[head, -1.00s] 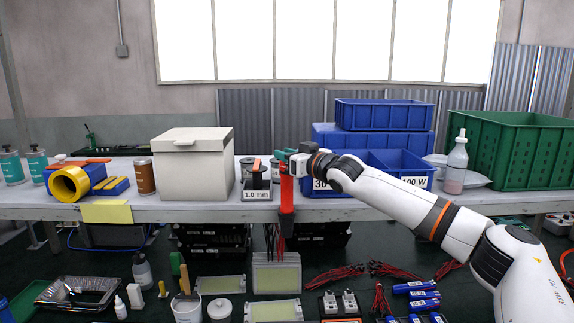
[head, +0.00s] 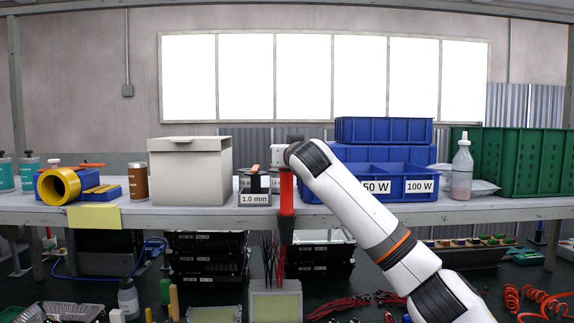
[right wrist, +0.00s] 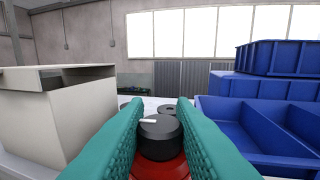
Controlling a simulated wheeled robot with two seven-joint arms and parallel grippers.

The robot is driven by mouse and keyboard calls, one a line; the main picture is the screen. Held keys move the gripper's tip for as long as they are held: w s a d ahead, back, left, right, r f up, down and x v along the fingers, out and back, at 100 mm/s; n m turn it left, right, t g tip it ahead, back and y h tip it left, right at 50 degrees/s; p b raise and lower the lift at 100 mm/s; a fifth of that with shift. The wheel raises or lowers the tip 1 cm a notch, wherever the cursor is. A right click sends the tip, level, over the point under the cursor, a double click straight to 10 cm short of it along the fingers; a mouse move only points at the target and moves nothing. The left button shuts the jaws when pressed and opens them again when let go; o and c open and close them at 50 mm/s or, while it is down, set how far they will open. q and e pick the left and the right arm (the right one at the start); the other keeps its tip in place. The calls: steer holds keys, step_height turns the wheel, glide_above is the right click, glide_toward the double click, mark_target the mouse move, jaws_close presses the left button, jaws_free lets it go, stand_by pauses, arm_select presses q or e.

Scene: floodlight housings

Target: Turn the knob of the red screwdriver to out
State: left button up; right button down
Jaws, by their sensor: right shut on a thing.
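The red screwdriver (head: 286,192) stands upright at the front edge of the bench in the head view, between the 1.0 mm holder and the blue bins. Its black knob (right wrist: 158,138) shows in the right wrist view, above a red body (right wrist: 158,167). A white pointer mark on the knob's top points left. My right gripper (right wrist: 159,106) is shut on the knob, with a teal finger on each side. My left gripper is in neither current view.
A beige lidded box (head: 190,172) stands left, beyond the 1.0 mm holder (head: 255,192). Blue bins labelled 50 W and 100 W (head: 420,187) stand close on the right. A white bottle (head: 462,172) and a green crate (head: 515,165) are farther right.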

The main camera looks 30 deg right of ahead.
steer(key=shift+f+m+g+h+b, duration=0.1)
steer(key=shift+m+g+h+b, duration=0.3)
steer(key=shift+m+h, duration=0.55)
steer(key=shift+h, duration=0.55)
steer(key=c, duration=1.3)
jaws_free()
steer(key=shift+o, duration=0.2)
steer(key=shift+a, duration=0.1)
steer(key=shift+s+a+b, duration=0.1)
steer(key=shift+s+b, duration=0.2)
steer(key=shift+s, duration=0.05)
steer(key=b+v, duration=0.4)
steer(key=v, duration=0.7)
